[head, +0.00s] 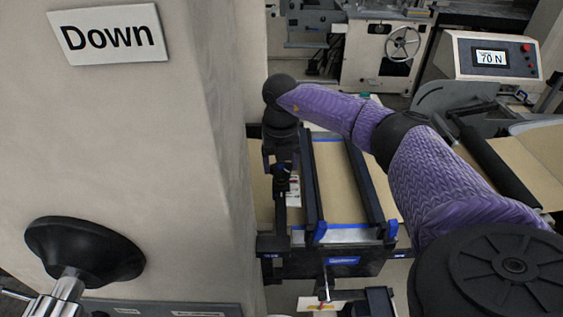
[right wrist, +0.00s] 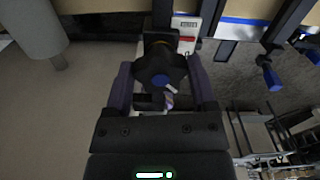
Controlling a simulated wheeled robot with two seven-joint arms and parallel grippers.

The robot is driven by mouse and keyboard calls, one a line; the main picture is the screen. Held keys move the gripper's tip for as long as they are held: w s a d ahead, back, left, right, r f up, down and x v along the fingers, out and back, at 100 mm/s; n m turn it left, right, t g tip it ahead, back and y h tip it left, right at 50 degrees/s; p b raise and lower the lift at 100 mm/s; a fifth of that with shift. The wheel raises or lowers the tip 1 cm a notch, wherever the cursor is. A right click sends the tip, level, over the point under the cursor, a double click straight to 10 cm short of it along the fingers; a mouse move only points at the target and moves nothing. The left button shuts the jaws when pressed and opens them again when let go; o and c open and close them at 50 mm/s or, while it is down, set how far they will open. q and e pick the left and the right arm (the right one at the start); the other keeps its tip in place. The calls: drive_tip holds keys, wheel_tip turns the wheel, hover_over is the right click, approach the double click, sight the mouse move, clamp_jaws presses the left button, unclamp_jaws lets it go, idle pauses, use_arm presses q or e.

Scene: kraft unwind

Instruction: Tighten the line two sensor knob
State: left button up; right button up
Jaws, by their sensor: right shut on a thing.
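The knob (right wrist: 160,68) is black and lobed, with a dark blue middle, and sits between the two purple fingers of my right gripper (right wrist: 162,88) in the right wrist view. The gripper is shut on it. A small pale pointer shows just below the knob. In the head view my purple right arm reaches across from the right, and the right gripper (head: 281,160) points down at the left end of the dark frame over the brown web. The knob cannot be made out there. My left gripper is not in view.
A large beige column (head: 130,170) with a "Down" sign (head: 107,34) and a black handwheel (head: 85,248) stands close on the left. Dark rails with blue clamps (head: 320,231) cross the web (head: 340,180). A display box (head: 492,57) at the right reads 70 N.

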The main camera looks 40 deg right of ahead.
sight(278, 166)
drive_tip(key=n, duration=0.3)
drive_tip(key=shift+s+a+f+n, duration=0.1)
drive_tip(key=shift+f+n, duration=0.05)
drive_tip(key=shift+n, duration=0.25)
drive_tip(key=n, duration=0.3)
drive_tip(key=shift+s+a+n+b, duration=0.1)
drive_tip(key=shift+a+n+b, duration=0.05)
drive_tip(key=shift+n+b, duration=0.15)
drive_tip(key=n, duration=0.5)
drive_tip(key=shift+s+a+f+b, duration=0.1)
drive_tip(key=shift+a+b, duration=0.1)
drive_tip(key=shift+b, duration=0.1)
drive_tip(key=shift+n, duration=0.7)
drive_tip(key=shift+d, duration=0.1)
drive_tip(key=shift+w+r, duration=0.2)
drive_tip(key=shift+w, duration=0.05)
drive_tip(key=o, duration=1.2)
wheel_tip(278, 166, up, 10)
drive_tip(key=shift+f+b, duration=0.1)
drive_tip(key=shift+b, duration=0.45)
